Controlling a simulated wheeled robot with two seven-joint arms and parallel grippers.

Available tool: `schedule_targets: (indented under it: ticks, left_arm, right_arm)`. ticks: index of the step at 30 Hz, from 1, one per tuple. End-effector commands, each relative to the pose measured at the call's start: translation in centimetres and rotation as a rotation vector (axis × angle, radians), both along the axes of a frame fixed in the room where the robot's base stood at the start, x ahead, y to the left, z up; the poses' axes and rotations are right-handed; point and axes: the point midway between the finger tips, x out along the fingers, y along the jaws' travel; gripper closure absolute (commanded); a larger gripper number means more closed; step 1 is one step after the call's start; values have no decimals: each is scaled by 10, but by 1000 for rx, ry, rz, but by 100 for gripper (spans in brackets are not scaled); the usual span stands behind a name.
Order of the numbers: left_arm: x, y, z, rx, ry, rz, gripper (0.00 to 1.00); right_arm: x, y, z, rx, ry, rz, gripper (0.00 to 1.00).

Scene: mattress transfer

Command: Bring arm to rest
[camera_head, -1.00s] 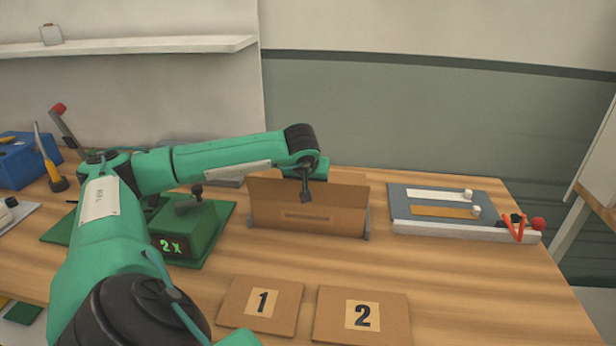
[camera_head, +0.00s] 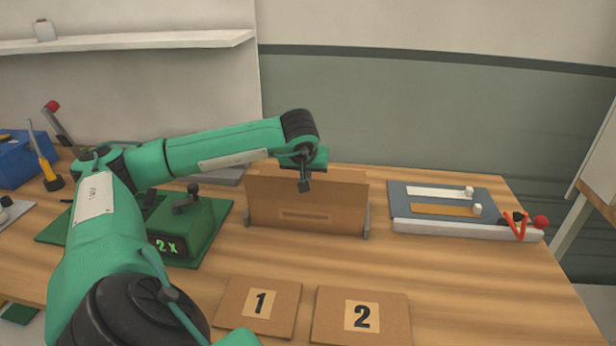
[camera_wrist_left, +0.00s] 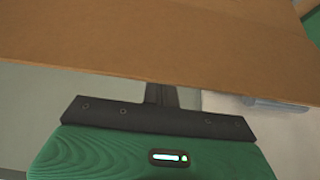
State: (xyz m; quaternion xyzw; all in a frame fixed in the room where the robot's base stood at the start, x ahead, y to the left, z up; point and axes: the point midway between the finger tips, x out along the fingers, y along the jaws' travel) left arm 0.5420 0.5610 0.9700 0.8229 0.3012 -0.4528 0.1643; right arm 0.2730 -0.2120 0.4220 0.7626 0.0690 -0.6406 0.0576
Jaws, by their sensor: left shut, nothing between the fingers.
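My left arm comes in from the left in the head view and reaches over the table. Its gripper (camera_head: 305,185) is shut and empty, with its dark fingers pointing down in front of the upper part of an upright brown board (camera_head: 325,208). I cannot tell whether the fingers touch the board. In the left wrist view a brown panel (camera_wrist_left: 160,35) fills the top, and the dark gripper fingers (camera_wrist_left: 161,95) show below its edge. My right gripper is not in view.
Brown plates marked 1 (camera_head: 258,304) and 2 (camera_head: 361,316) lie at the front of the wooden table (camera_head: 480,290). A green device reading "2x" (camera_head: 190,235) stands left under my arm. A grey tray (camera_head: 445,205) is at right, a blue box (camera_head: 20,160) far left.

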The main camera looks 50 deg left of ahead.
Motion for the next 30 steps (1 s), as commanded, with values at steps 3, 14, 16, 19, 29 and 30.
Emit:
schedule_targets:
  ticks: [3,14,16,19,29,30]
  left_arm:
    - [-14,-12,28,3,-8,-3,100]
    - [-43,-37,82,3,-9,-5,100]
    - [-45,-39,86,3,-8,-4,100]
    - [-47,-40,88,3,-7,-4,100]
    - [-47,-40,96,3,-8,-4,100]
    - [-47,-40,100,3,-8,-4,100]
  right_arm:
    - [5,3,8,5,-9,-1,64]
    - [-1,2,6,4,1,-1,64]
    - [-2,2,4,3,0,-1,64]
    - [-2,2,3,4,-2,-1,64]
    - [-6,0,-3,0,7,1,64]
    - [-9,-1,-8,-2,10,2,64]
